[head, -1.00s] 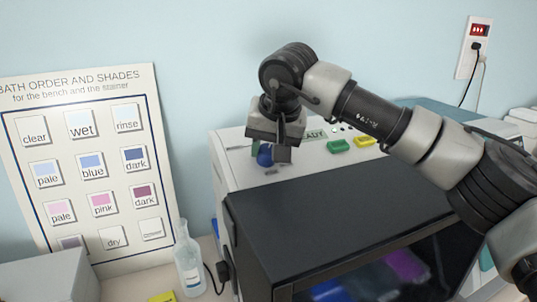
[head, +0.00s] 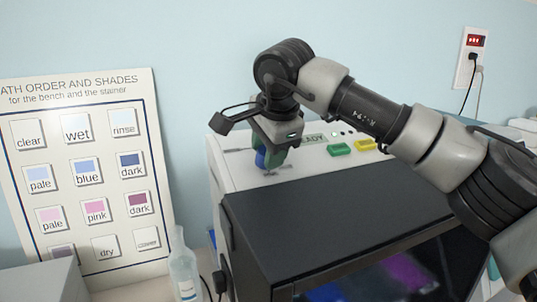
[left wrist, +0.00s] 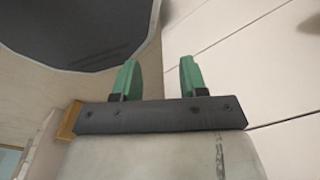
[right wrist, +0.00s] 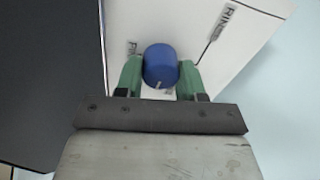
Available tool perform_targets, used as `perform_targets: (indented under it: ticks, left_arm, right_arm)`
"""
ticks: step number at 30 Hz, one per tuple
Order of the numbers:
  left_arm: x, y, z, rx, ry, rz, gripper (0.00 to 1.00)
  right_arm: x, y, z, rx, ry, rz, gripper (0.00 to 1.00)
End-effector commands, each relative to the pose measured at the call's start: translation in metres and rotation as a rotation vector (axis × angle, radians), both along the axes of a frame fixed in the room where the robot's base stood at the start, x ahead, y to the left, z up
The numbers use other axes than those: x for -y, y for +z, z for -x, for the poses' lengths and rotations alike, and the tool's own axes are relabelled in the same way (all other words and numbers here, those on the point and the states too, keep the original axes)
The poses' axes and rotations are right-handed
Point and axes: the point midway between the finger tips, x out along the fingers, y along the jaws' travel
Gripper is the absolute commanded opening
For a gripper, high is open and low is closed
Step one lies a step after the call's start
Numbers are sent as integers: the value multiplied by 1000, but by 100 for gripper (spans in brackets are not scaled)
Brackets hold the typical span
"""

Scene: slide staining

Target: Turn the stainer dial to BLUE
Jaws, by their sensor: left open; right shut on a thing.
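The stainer (head: 232,170) has a pale top panel with a blue dial (head: 260,159) on it. My right gripper (head: 270,158) is over the dial from above, its green fingers shut on the knob. In the right wrist view the round blue dial (right wrist: 160,62) sits between both fingers, with a small white mark on its side nearest the palm. Dark printed labels lie around it; one at the upper right is partly readable, and I cannot tell which label the mark points to. My left gripper (left wrist: 160,68) is open and empty, seen only in the left wrist view.
Green (head: 340,149) and yellow (head: 365,144) buttons sit right of the dial. The stainer's dark hood (head: 330,200) slopes in front. A shade chart (head: 148,175) leans on the wall at left, with a clear bottle (head: 184,268) before it.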

Motion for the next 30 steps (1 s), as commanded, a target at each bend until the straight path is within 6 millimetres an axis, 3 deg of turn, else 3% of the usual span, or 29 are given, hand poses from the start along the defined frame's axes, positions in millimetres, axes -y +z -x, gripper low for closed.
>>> perform_targets:
  ticks: [15, 30]
  left_arm:
    - [1, -13, 0, 1, 0, 1, 43]
    - [1, -15, 0, 0, 0, 1, 43]
  right_arm:
    - [0, 2, 0, -48, -358, -134, 15]
    - [0, 4, 0, -61, -450, -168, 15]
